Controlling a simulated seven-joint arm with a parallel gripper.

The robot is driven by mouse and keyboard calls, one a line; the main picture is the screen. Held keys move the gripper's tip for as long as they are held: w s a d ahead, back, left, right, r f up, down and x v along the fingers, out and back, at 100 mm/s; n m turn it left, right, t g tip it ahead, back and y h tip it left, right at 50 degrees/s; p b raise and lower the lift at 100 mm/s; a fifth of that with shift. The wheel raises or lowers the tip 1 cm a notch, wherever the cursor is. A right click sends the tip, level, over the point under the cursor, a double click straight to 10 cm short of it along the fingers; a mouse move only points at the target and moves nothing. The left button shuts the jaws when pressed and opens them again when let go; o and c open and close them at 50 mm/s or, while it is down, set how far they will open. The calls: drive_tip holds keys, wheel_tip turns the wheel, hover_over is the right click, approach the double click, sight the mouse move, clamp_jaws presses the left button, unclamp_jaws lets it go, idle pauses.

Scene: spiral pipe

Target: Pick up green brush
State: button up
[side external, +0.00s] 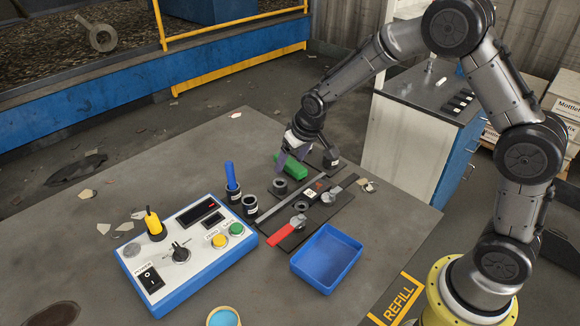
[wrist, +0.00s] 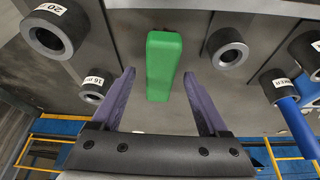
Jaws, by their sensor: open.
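The green brush (side external: 289,168) shows as a green block among the dark holders on the grey table. In the wrist view the green brush (wrist: 163,62) is a long rounded block between and beyond my fingertips. My gripper (side external: 291,156) is over the brush with its purple fingers pointing down. In the wrist view my gripper (wrist: 160,73) is open, one finger on each side of the brush with a gap to each. The fingers partly hide the brush in the side view.
Dark ring holders (wrist: 230,48) stand around the brush, some close to my fingers. A blue-handled tool (side external: 231,175) stands upright in a holder to the left. A control box (side external: 185,255), red-handled valve (side external: 270,236) and empty blue tray (side external: 322,280) are nearer the camera.

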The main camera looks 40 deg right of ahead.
drive_tip(key=shift+w+f, duration=0.2)
drive_tip(key=shift+f, duration=0.4)
drive_tip(key=shift+f, duration=0.15)
clamp_jaws()
idle(0.3)
